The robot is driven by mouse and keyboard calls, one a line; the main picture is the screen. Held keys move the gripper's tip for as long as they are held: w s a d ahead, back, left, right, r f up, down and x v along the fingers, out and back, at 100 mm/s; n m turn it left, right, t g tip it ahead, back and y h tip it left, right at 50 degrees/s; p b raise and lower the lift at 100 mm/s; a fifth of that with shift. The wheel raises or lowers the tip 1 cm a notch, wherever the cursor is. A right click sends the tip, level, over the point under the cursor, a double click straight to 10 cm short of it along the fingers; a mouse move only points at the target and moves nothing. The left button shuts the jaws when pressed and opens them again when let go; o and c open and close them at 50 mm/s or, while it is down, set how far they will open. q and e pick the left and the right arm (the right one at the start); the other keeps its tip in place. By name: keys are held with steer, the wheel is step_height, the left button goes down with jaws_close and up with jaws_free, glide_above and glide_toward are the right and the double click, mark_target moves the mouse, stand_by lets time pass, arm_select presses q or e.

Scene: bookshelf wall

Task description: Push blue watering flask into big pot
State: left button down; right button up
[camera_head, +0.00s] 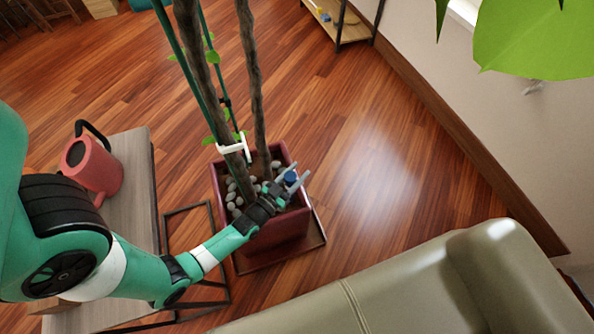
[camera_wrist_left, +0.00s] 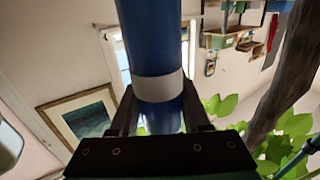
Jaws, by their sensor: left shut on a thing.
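The big pot (camera_head: 283,232) is a dark red square planter holding pale stones and tall plant stems. My left gripper (camera_head: 294,177) is over the pot's right part and is shut on the blue watering flask (camera_head: 290,178). Only a small blue end of the flask shows in the head view. In the left wrist view the flask (camera_wrist_left: 153,40) is a blue cylinder with a white band, between the two dark fingers. I cannot tell whether its lower end touches the stones. My right gripper is not in view.
The stems (camera_head: 257,90) rise close beside my left gripper, with a white clip (camera_head: 233,146) on them. A red watering can (camera_head: 93,165) stands on a grey bench (camera_head: 133,205) at left. A pale sofa (camera_head: 410,285) is at the lower right. Wooden floor (camera_head: 375,165) is clear right of the pot.

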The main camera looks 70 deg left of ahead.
mark_target(287, 188)
arm_select(q)
steer(key=shift+f, duration=2.25)
jaws_free()
steer(key=shift+s+d+r+p, duration=0.35)
steer(key=shift+s+d+p, duration=0.2)
steer(key=shift+s, duration=0.5)
steer(key=shift+s+d+r+p, duration=0.3)
steer(key=shift+s+d+p, duration=0.25)
steer(key=shift+s, duration=0.45)
steer(key=shift+s+d+r+p, duration=0.4)
steer(key=shift+s+d, duration=0.2)
steer(key=shift+s, duration=0.45)
